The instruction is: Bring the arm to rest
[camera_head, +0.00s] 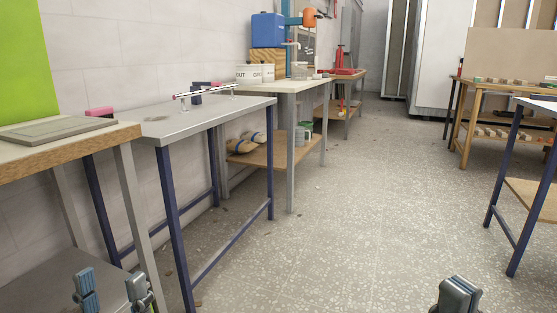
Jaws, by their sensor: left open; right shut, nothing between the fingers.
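My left gripper (112,291) shows at the bottom left edge of the head view. Its two blue-grey fingers stand apart with nothing between them, in front of the near workbench. My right gripper (457,295) shows at the bottom edge, right of the middle, above the open floor. Its fingers are together and hold nothing. Both arms are otherwise below the picture.
A wooden-edged bench (70,145) and a metal-topped table (215,113) with blue legs stand along the left wall. More benches stand farther back. A blue-legged table (536,104) stands at right. The speckled floor (370,200) between is clear apart from small scraps.

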